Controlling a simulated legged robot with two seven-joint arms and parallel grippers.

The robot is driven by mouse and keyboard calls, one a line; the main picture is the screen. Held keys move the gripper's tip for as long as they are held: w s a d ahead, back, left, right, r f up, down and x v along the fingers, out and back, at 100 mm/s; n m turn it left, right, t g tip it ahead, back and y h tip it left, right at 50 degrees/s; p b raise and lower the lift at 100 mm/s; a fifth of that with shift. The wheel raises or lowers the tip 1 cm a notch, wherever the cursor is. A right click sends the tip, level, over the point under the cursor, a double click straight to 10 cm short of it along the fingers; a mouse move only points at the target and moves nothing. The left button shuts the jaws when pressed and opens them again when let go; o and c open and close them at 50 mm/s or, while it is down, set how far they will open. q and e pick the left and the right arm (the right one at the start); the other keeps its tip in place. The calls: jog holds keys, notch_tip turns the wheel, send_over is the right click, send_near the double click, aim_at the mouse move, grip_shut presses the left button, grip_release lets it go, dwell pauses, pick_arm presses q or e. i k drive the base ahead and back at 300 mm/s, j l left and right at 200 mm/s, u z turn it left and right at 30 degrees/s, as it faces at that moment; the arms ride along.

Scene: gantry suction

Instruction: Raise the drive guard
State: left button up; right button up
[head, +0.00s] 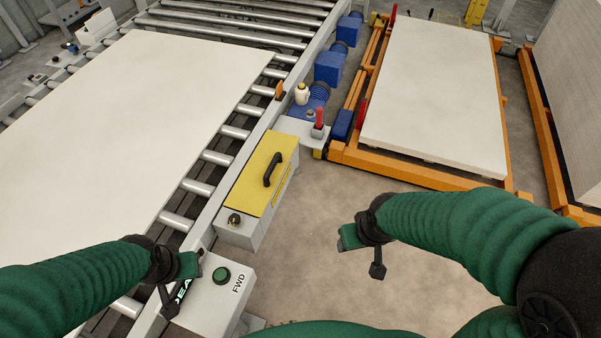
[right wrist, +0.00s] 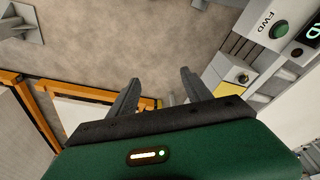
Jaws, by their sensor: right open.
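The drive guard (head: 259,172) is a yellow lid with a black handle (head: 272,169) on a grey box beside the roller conveyor. It lies closed on the box in the head view. My right gripper (head: 361,254) is to the right of the guard and nearer to me, over bare floor. In the right wrist view its two fingers (right wrist: 158,95) are spread with nothing between them. My left gripper (head: 185,284) is beside the grey FWD control box, nearer to me than the guard. Its fingertips are too small and dark to tell their opening.
A grey box with a green FWD button (head: 221,275) stands in front of the guard. A large pale board (head: 110,110) lies on the rollers. An orange frame (head: 420,176) with pale boards stands at the back right. Bare floor (head: 310,230) is free right of the guard.

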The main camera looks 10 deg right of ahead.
aim_at(253, 190)
jog(key=i+l, duration=0.3)
jog(key=i+l+u, duration=0.15)
jog(key=i+l, duration=0.2)
jog(key=l, duration=0.2)
jog(key=i+l, duration=0.3)
jog(key=l, duration=0.15)
jog(key=u, duration=1.7)
